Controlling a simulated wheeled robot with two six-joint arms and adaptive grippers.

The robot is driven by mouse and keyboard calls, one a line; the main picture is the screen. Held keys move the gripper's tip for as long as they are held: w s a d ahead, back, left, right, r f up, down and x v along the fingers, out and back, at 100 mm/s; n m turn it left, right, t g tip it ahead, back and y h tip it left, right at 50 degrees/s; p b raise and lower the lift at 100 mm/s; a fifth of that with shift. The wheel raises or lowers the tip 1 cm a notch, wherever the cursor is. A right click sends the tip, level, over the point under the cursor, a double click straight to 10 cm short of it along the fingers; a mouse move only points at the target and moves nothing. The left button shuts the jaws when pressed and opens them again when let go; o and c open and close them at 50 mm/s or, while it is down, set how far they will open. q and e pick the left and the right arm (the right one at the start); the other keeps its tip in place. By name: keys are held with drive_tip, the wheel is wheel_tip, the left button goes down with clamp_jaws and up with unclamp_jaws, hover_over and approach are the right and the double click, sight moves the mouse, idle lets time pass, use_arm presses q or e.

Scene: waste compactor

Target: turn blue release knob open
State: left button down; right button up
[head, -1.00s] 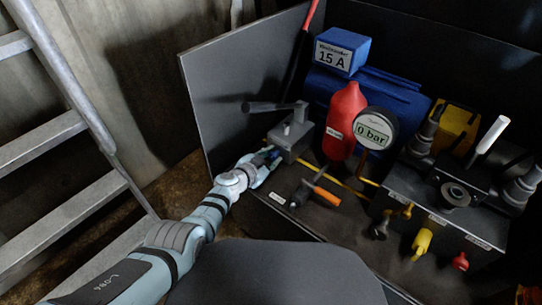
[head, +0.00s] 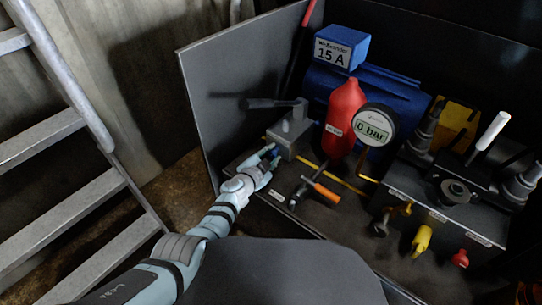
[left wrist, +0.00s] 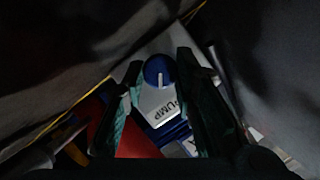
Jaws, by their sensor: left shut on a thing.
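The blue release knob (left wrist: 159,72) shows in the left wrist view as a round blue cap with a white line across it. It sits on a grey block with a label ending in "UMP" (left wrist: 163,114). My left gripper (left wrist: 158,66) has one finger on each side of the knob and is shut on it. In the head view my left gripper (head: 271,158) is at the front of the grey block (head: 290,132) with the dark lever. The knob is mostly hidden by the fingers there. My right gripper is not in view.
A red bottle (head: 345,112) and a pressure gauge reading 0 bar (head: 372,128) stand right of the block. An orange-handled lever (head: 322,190) lies in front. A valve box (head: 440,200) is farther right. A dark panel (head: 235,90) stands behind my left gripper.

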use_arm(q)
drive_tip(key=c, duration=1.3)
unclamp_jaws()
